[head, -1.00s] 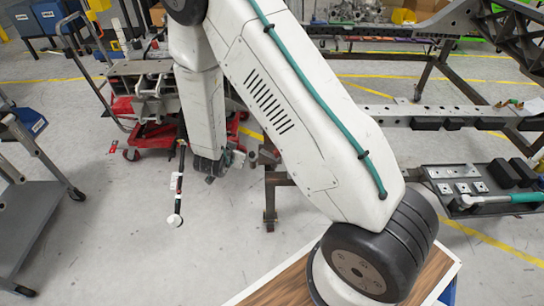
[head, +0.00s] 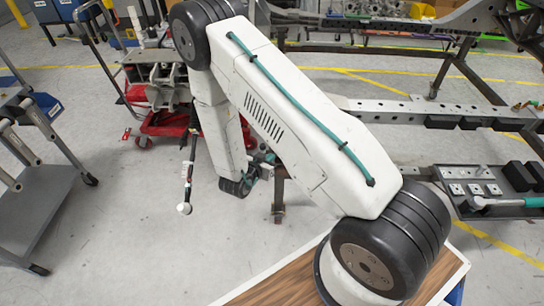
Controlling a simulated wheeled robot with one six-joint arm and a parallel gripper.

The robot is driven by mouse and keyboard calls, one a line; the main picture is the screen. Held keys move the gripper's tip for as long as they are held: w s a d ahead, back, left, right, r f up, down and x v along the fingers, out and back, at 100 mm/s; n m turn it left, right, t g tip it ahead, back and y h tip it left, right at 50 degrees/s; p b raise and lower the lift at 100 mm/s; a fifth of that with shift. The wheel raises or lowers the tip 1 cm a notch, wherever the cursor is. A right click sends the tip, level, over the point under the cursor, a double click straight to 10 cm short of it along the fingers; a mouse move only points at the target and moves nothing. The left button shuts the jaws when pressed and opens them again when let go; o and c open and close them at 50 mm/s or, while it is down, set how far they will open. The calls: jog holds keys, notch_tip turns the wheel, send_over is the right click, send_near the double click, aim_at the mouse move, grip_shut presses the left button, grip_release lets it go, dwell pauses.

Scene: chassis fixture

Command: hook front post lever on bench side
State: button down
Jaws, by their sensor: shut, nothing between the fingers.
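A dark, lever-like rod (head: 187,180) with a red band and a white round end hangs steeply down left of my wrist. I cannot tell whether it is the front post lever. A dark post (head: 278,198) of the chassis fixture stands right of my wrist, its upper part hidden behind my arm. My gripper (head: 266,163) is small and partly covered by my own arm. It is shut and empty, close to the post's upper part. I cannot tell whether it touches the post or a lever there.
A red wheeled jack (head: 165,124) stands behind the rod. A grey cart (head: 62,205) is at the left. Fixture rails (head: 390,108) and a dark tool tray (head: 520,180) lie at the right.

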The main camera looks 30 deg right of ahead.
jog(key=x, duration=1.2)
